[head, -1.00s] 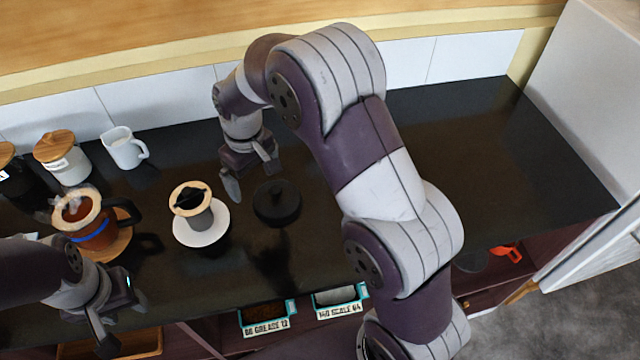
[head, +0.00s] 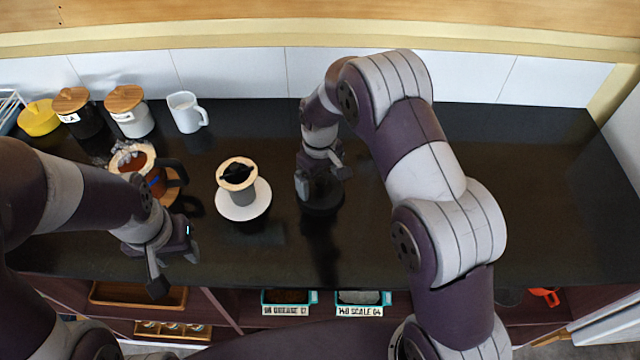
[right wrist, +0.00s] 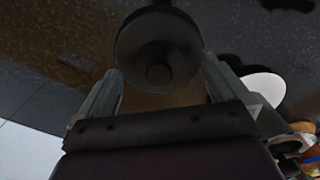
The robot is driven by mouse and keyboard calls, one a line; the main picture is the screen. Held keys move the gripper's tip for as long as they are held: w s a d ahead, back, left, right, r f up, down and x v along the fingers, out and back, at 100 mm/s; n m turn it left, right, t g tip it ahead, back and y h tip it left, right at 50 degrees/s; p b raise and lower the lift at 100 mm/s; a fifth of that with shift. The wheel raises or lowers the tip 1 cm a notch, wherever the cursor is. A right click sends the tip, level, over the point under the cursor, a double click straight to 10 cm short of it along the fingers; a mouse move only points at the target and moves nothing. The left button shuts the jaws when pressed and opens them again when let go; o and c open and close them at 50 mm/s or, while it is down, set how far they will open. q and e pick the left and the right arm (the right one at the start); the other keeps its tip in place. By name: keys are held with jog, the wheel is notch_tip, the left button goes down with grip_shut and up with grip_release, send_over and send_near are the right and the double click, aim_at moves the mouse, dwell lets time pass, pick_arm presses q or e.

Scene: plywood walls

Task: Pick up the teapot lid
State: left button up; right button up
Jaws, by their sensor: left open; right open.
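The lid (right wrist: 150,35) is a dark round disc with a small knob, seen from above in the right wrist view. In the head view it lies on the black counter (head: 510,190), mostly hidden under my right gripper (head: 321,186). My right gripper is open, with a finger on either side of the lid's near part; I cannot tell if they touch it. A steaming pot of brown liquid (head: 130,157) with a black handle stands on a wooden coaster at left. My left gripper (head: 176,272) is open and empty over the counter's front edge.
A white mug (head: 187,112), wooden-lidded jars (head: 130,112) and a yellow container (head: 40,118) stand at the back. The counter's right side is clear.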

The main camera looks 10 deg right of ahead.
jog(key=shift+f, duration=0.5)
jog(key=shift+w+f, duration=0.1)
jog(key=shift+f, duration=0.1)
jog(key=shift+s, duration=0.2)
grip_shut()
